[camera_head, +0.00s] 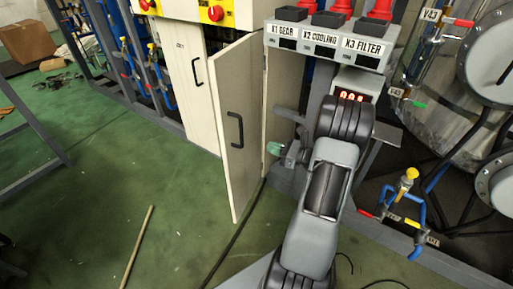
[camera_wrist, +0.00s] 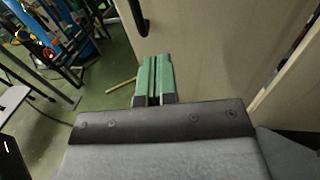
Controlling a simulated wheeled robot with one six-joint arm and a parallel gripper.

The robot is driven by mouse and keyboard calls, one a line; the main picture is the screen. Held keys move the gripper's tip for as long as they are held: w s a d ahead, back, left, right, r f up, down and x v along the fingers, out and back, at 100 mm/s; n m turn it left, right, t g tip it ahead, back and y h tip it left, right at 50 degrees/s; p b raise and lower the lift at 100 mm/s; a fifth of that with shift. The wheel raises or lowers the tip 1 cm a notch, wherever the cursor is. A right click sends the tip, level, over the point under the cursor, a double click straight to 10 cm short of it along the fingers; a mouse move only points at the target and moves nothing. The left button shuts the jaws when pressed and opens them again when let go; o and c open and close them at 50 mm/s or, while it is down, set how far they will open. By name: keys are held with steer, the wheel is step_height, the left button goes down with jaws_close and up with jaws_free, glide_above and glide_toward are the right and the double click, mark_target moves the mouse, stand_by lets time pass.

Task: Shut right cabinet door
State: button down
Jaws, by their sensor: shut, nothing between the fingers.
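The right cabinet door (camera_head: 245,85) is a beige panel with a black handle (camera_head: 235,130). It stands open, swung out from the cabinet. My gripper (camera_head: 275,148) has green fingertips and is beside the right edge of the door in the head view. In the wrist view the two green fingers (camera_wrist: 153,80) are pressed together and empty. The door's face (camera_wrist: 215,50) fills much of that view beyond them, with a dark handle (camera_wrist: 139,15) at the top. I cannot tell whether the fingertips touch the door.
The neighbouring cabinet front (camera_head: 190,75) is closed, left of the open door. A control box with red knobs (camera_head: 325,42) is above my arm. Pipes with a yellow-knobbed valve (camera_head: 410,175) stand at right. The green floor (camera_head: 120,170) at left is mostly clear, with a stick (camera_head: 137,245) on it.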

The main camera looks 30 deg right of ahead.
mark_target(235, 136)
steer(key=b+x, duration=0.2)
steer(key=x, duration=1.1)
steer(key=shift+w, duration=0.1)
